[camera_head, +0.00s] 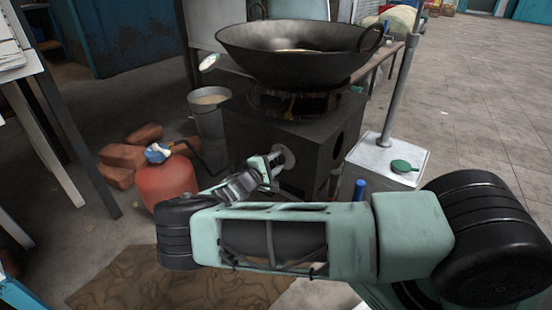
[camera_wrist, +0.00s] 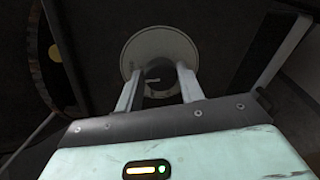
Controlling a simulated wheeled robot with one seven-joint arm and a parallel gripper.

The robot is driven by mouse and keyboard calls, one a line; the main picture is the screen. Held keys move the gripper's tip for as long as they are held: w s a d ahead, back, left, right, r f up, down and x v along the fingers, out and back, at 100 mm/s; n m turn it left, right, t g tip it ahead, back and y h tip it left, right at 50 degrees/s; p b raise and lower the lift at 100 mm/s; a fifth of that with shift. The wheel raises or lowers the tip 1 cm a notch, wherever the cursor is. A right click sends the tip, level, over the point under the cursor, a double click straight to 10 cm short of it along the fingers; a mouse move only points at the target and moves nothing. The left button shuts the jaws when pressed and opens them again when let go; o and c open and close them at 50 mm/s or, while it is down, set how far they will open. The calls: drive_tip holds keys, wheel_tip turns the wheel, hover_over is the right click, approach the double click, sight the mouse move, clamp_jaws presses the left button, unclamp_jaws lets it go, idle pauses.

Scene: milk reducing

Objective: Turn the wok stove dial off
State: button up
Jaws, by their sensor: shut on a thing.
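The black wok stove (camera_head: 300,140) stands in the middle of the head view with a large dark wok (camera_head: 295,50) on top. Its dial has a round pale plate (camera_head: 287,158) on the front face. In the wrist view the plate (camera_wrist: 160,48) surrounds a dark knob (camera_wrist: 162,78). My gripper (camera_wrist: 160,82) has its two fingers on either side of the knob, shut on it. In the head view my gripper (camera_head: 275,165) reaches the dial from the front. The knob's setting is hard to read because it is dark and partly between the fingers.
A red gas cylinder (camera_head: 166,182) and bricks (camera_head: 117,165) are left of the stove. A metal bucket (camera_head: 209,112) stands beside it. Open floor (camera_head: 480,110) lies further right.

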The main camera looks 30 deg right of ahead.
drive_tip(key=shift+f+m+p, duration=0.1)
drive_tip(key=shift+m+p, duration=0.3)
drive_tip(key=shift+m, duration=0.6)
drive_tip(key=o, duration=1)
drive_tip(key=p+v, duration=0.5)
drive_tip(key=v, duration=1.2)
drive_tip(key=shift+s+a, duration=0.2)
drive_tip(key=shift+s, duration=0.05)
